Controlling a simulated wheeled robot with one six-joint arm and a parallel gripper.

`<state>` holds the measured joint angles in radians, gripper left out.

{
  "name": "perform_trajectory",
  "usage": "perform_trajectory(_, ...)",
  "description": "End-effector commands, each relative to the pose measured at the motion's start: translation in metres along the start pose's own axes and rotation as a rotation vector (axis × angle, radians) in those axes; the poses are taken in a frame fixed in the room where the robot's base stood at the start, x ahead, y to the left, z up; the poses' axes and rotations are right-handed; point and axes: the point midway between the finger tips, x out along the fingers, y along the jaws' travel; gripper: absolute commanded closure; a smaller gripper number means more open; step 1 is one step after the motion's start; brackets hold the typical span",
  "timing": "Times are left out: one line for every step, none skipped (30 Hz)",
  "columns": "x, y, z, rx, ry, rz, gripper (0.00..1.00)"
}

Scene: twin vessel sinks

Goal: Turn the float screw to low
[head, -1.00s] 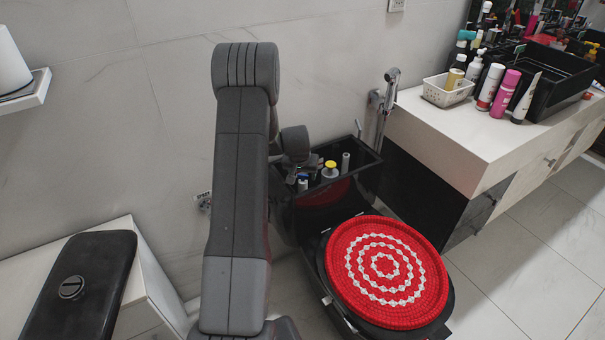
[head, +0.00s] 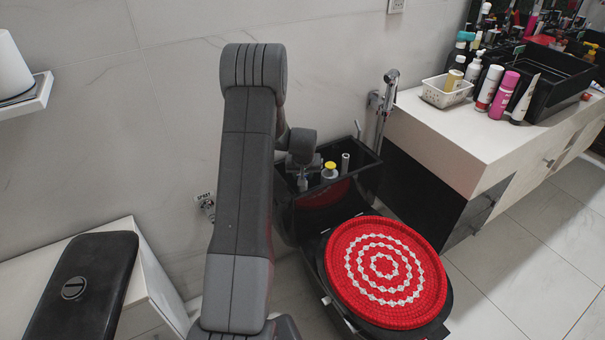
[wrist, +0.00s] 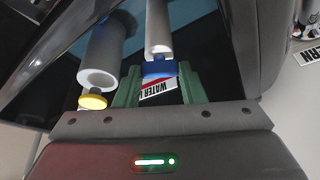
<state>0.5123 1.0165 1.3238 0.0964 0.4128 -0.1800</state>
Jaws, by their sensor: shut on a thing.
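The black tank (head: 368,178) stands open, with white upright tubes inside. In the wrist view, a blue knob (wrist: 159,68), apparently the float screw, sits at the end of a white tube (wrist: 159,28). My gripper (wrist: 158,84) has its green fingers on either side of the blue knob and is shut on it. A red and white "WATER" label (wrist: 159,87) shows between the fingers, partly hidden. In the head view, my gripper (head: 302,168) is over the tank's left part, and the arm hides some of the inside. I cannot read the screw's setting.
A yellow-capped tube (wrist: 94,101) stands close beside the gripped knob; its yellow cap also shows in the head view (head: 330,165). The red round seat cover (head: 385,270) is in front. A counter (head: 470,135) stands right, and the black tank lid (head: 85,285) lies on a white cabinet at left.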

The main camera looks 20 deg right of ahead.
Motion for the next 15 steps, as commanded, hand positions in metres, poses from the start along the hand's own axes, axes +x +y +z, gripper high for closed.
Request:
perform_trajectory(0.0015, 0.0011, -0.001, -0.029, 0.004, -0.012, 0.86)
perform_trajectory(0.0022, 0.0011, -0.0008, -0.049, 0.005, -0.021, 0.86)
perform_trajectory(0.003, 0.0012, -0.0003, -0.075, 0.005, -0.032, 0.86)
perform_trajectory(0.0034, 0.0015, -0.0003, -0.096, 0.005, -0.04, 0.86)
perform_trajectory(0.0036, 0.0018, -0.0005, -0.115, 0.006, -0.048, 0.86)
perform_trajectory(0.0038, 0.0021, -0.0006, -0.142, 0.006, -0.058, 0.86)
perform_trajectory(0.004, 0.0022, -0.0006, -0.161, 0.007, -0.067, 0.86)
perform_trajectory(0.0043, 0.0023, -0.0002, -0.182, 0.006, -0.075, 0.86)
perform_trajectory(0.0047, 0.0022, -0.0002, -0.208, 0.006, -0.086, 0.86)
perform_trajectory(0.0047, 0.0022, -0.0001, -0.228, 0.006, -0.094, 0.86)
perform_trajectory(0.0046, 0.0024, -0.0005, -0.248, 0.007, -0.101, 0.86)
perform_trajectory(0.0044, 0.0025, -0.0007, -0.272, 0.007, -0.112, 0.86)
perform_trajectory(0.0042, 0.0028, -0.0009, -0.291, 0.007, -0.119, 0.86)
perform_trajectory(0.0041, 0.0029, -0.0006, -0.31, 0.006, -0.127, 0.86)
perform_trajectory(0.0039, 0.0031, -0.0007, -0.332, 0.006, -0.136, 0.86)
